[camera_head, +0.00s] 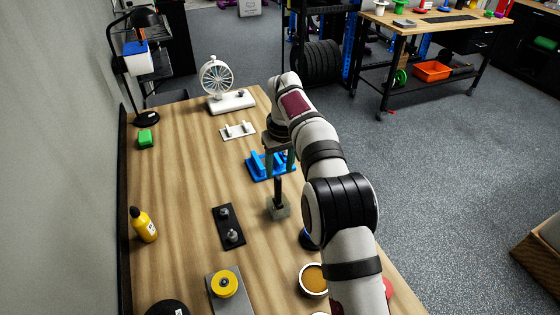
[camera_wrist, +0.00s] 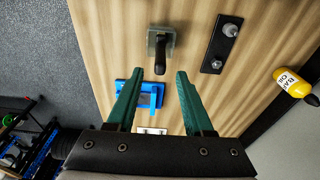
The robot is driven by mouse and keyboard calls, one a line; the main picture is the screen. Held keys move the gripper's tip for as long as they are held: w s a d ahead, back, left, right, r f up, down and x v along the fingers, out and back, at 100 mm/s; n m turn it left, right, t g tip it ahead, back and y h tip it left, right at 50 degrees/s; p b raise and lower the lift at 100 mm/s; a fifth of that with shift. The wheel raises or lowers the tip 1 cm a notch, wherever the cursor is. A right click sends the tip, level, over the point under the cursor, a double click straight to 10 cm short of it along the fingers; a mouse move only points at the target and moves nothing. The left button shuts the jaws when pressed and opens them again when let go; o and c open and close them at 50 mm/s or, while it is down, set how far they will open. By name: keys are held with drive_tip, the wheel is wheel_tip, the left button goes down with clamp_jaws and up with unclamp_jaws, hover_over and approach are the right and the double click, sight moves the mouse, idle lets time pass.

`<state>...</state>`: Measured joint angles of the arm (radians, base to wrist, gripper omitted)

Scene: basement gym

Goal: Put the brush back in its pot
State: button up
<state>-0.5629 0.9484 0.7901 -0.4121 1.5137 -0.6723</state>
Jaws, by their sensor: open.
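The brush shows as a dark upright handle (camera_head: 278,187) standing in a small grey square pot (camera_head: 279,210) on the wooden bench. In the wrist view the dark handle (camera_wrist: 161,60) rises from the grey pot (camera_wrist: 153,36) toward the camera. Its bristles cannot be seen. My gripper (camera_head: 279,170) is above the pot, with its green fingers pointing down. In the wrist view my gripper (camera_wrist: 155,76) is open, and the handle's near end shows close to the gap between the fingertips. Nothing is held.
A blue holder (camera_head: 262,167) stands just behind the pot. A black plate with two metal knobs (camera_head: 229,228) lies to the left. A yellow bottle (camera_head: 144,226), a grey plate with a yellow disc (camera_head: 228,285) and a round brown-filled dish (camera_head: 314,278) are also on the bench.

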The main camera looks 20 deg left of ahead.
drive_tip(key=s+d+r+m, duration=0.3)
drive_tip(key=s+d+r, duration=0.25)
drive_tip(key=d, duration=0.35)
drive_tip(key=s+d+r+m, duration=0.3)
drive_tip(key=s+d+r, duration=0.25)
drive_tip(key=d, duration=0.35)
drive_tip(key=s+d+f+m, duration=0.2)
drive_tip(key=s+d+m, duration=0.1)
drive_tip(key=s, duration=0.5)
drive_tip(key=s+d+f+m+g, duration=0.1)
drive_tip(key=s+d+f+m, duration=0.1)
drive_tip(key=s, duration=0.6)
drive_tip(key=s+d+f+m, duration=0.2)
drive_tip(key=s+d+m, duration=0.1)
drive_tip(key=s, duration=0.5)
drive_tip(key=shift+d+m+y, duration=0.3)
drive_tip(key=shift+d, duration=0.5)
